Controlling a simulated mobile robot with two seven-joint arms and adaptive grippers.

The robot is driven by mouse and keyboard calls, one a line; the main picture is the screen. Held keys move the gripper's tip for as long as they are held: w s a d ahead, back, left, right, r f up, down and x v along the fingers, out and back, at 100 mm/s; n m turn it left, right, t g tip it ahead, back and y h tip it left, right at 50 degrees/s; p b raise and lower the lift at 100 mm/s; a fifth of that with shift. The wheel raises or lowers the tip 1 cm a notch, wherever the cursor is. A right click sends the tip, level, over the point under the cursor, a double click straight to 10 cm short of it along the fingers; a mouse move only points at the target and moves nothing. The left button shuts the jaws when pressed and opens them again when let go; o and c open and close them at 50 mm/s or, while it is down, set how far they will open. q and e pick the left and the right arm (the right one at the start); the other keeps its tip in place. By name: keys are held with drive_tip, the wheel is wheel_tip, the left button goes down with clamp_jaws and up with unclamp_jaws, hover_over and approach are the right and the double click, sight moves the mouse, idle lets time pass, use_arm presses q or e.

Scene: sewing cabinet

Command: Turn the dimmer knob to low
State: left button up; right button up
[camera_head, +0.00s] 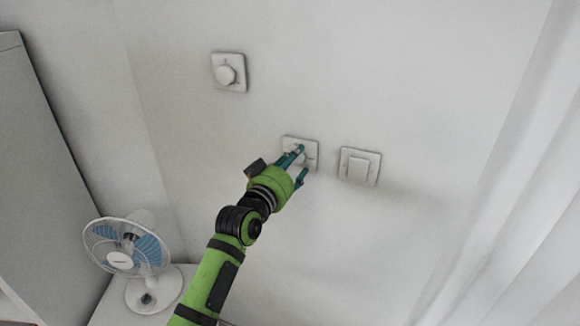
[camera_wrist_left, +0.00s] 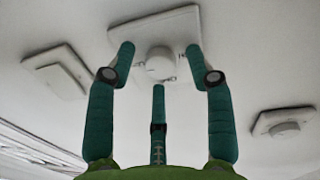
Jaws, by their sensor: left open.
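A square white wall plate (camera_head: 311,143) sits on the wall in the middle of the head view, partly covered by my left gripper (camera_head: 301,163). In the left wrist view this plate (camera_wrist_left: 152,28) carries a round white knob (camera_wrist_left: 160,62) with small marks beside it. My left gripper's green fingers are open and point at this plate. Two fingers stand on either side of the knob and the third is below it. A gap shows between the fingers and the knob; I cannot tell their exact depth. My right gripper is not in view.
A second plate with a round knob (camera_head: 226,75) is higher on the wall at left. A rocker switch (camera_head: 359,166) is just right of the middle plate. A white fan (camera_head: 128,255) stands at lower left. A pale curtain (camera_head: 530,230) hangs at right.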

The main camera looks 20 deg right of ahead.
use_arm(q)
drive_tip(key=v, duration=1.2)
drive_tip(key=w+a+f+n+g+y, duration=0.1)
drive_tip(key=a+f+y, duration=0.2)
drive_tip(key=f, duration=0.9)
drive_tip(key=a+f+n+g+y, duration=0.15)
drive_tip(key=a+f, duration=0.25)
drive_tip(key=f, duration=0.8)
drive_tip(key=s+a+f+n+g+y+b, duration=0.15)
drive_tip(key=s+a+f, duration=0.35)
drive_tip(key=f, duration=0.6)
drive_tip(key=s+a+f+g+y, duration=0.15)
drive_tip(key=s+a+f, duration=0.3)
drive_tip(key=f, duration=0.75)
drive_tip(key=s+a+f+g+y, duration=0.1)
drive_tip(key=s+a+f, duration=0.4)
drive_tip(key=s, duration=0.8)
drive_tip(key=s+a+f+g+y, duration=0.2)
drive_tip(key=s+a+f, duration=0.3)
drive_tip(key=s+f, duration=0.4)
drive_tip(key=s+a+f+g+y, duration=0.1)
drive_tip(key=s+a+f+g, duration=0.2)
drive_tip(key=s, duration=1.4)
drive_tip(key=a+f+b, duration=0.1)
drive_tip(key=a+f, duration=0.2)
drive_tip(key=f, duration=0.1)
drive_tip(key=shift+s+g+y, duration=0.2)
drive_tip(key=shift+g+y, duration=0.15)
